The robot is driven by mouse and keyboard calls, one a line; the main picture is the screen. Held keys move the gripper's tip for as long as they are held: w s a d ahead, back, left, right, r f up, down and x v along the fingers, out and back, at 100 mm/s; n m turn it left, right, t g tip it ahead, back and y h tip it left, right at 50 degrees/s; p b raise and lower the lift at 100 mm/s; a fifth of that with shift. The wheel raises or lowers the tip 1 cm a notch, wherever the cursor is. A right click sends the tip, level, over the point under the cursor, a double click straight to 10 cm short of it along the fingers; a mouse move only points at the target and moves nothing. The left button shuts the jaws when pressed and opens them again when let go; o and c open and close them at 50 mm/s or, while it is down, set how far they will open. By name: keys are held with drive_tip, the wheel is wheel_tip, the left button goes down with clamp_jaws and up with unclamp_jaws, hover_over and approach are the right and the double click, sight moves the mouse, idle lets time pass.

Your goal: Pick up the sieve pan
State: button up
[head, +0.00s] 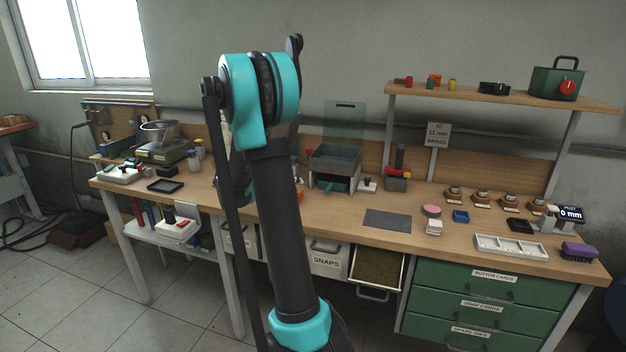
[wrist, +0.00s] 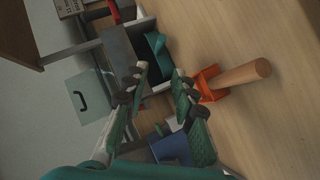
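I cannot tell for sure which thing is the sieve pan. A dark grey, open-topped box unit (head: 335,158) with a teal part beneath stands at the back middle of the bench. In the wrist view, a grey box with a teal piece (wrist: 155,45) lies beyond my fingertips. A round metal pan (head: 159,131) sits on a green scale at the bench's left. My gripper (wrist: 160,78) is open, with nothing between its fingertips; a blue object (wrist: 171,148) shows below, between the fingers. In the head view my arm hides most of the gripper.
An orange piece with a wooden handle (wrist: 232,79) lies right of my fingers. A clear panel with a black handle (wrist: 80,100) is to their left. An open drawer (head: 378,268) juts from the bench front. A shelf (head: 480,95) overhangs the right. A dark mat (head: 387,220) lies bare.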

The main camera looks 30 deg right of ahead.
sight(326, 196)
drive_tip(key=x, duration=1.1)
drive_tip(key=w+x, duration=0.1)
drive_tip(key=x, duration=0.5)
drive_tip(key=shift+d, duration=0.15)
drive_tip(key=shift+r, duration=0.1)
clamp_jaws()
